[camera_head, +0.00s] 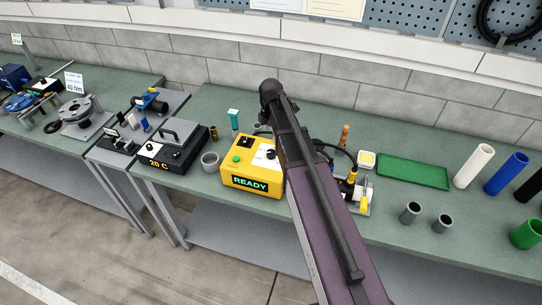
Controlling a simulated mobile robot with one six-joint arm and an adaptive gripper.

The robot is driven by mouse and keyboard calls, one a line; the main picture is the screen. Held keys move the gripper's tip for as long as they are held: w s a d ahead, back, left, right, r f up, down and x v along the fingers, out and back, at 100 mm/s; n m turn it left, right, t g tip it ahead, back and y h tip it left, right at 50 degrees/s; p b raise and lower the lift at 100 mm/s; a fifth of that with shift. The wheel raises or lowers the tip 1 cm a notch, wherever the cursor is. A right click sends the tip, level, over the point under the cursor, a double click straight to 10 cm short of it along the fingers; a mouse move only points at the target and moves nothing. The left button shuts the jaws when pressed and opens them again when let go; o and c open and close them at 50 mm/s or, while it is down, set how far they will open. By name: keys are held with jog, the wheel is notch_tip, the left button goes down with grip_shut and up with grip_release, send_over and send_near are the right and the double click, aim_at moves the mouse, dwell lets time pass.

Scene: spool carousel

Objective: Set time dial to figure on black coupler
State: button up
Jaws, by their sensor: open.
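A yellow control box (252,177) stands on the green bench and its lit green display (250,184) reads READY. A black dial (271,154) sits on a white panel on its top, partly beside my arm. The dial's setting is too small to read. A black and yellow piece (351,182) with a black cable stands on a light plate right of my arm. I cannot tell for sure whether it is the black coupler, and no figure on it is readable. My arm crosses in front of the box's right side. My gripper does not show and is hidden behind the arm.
A grey ring (210,161) stands left of the box, beside a black heater reading 20 C (170,150). Right are a green tray (413,171), white (473,166) and blue (506,174) tubes, and grey sleeves (410,212).

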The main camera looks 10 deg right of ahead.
aim_at(271, 152)
jog(key=shift+f+b, duration=4.8)
jog(key=shift+f, duration=0.25)
jog(key=c, duration=1.1)
